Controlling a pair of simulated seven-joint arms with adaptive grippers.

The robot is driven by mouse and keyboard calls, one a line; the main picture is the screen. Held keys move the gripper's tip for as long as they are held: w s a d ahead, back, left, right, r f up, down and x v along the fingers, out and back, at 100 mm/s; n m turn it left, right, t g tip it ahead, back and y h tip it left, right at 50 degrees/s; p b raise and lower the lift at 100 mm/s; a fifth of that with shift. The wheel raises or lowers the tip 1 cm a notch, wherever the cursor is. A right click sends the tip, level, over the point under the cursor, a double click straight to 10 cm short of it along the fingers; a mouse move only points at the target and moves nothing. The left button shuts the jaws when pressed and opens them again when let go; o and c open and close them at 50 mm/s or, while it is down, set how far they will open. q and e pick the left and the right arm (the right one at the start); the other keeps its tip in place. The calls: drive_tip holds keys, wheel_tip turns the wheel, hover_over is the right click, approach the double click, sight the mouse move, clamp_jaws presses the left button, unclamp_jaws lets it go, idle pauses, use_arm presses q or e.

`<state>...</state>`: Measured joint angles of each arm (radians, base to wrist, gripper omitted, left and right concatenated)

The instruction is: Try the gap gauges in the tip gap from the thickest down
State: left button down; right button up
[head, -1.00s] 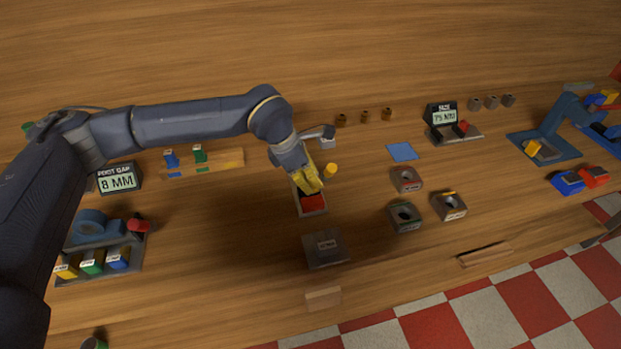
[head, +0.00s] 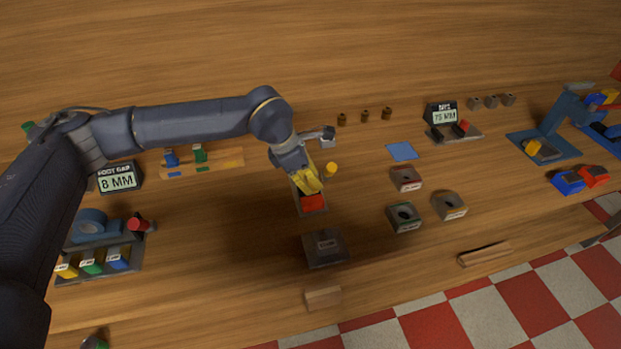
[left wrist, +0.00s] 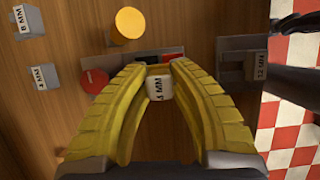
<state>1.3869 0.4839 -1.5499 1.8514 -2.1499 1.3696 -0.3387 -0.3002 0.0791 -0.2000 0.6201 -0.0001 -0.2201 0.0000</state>
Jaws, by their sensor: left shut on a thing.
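My left gripper (head: 309,187) has yellow fingers pointing down over a narrow grey tray (head: 297,203). In the left wrist view its fingertips (left wrist: 163,72) are closed around a pale block labelled 4 MM (left wrist: 160,89). A red piece (head: 313,202) lies in the tray beside the fingers. A dark grey block (head: 327,257) stands nearer the front; it reads 12 MM in the wrist view (left wrist: 250,68). Two more labelled grey blocks show at the wrist view's left, 8 MM (left wrist: 28,21) and one like 4 MM (left wrist: 41,77). I cannot make out a rotor or its tip gap.
A yellow cylinder (head: 331,170) stands close right of my gripper. Holed blocks (head: 404,217) stand farther right. A rack of yellow, green and blue pieces (head: 91,262) and a display reading 8 MM (head: 118,178) are at left. Bare wood lies between rack and tray.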

use_arm(q)
drive_tip(key=shift+f, duration=1.1)
idle(0.7)
idle(0.6)
drive_tip(key=shift+r, duration=3.45)
drive_tip(key=shift+a, duration=0.1)
drive_tip(key=w+a, duration=0.8)
drive_tip(key=a, duration=0.4)
drive_tip(key=w+a+r, duration=0.1)
drive_tip(key=w+a, duration=0.7)
drive_tip(key=a, duration=0.5)
drive_tip(key=shift+w+a+r, duration=0.15)
drive_tip(key=shift+w+r, duration=0.1)
drive_tip(key=shift+w, duration=0.1)
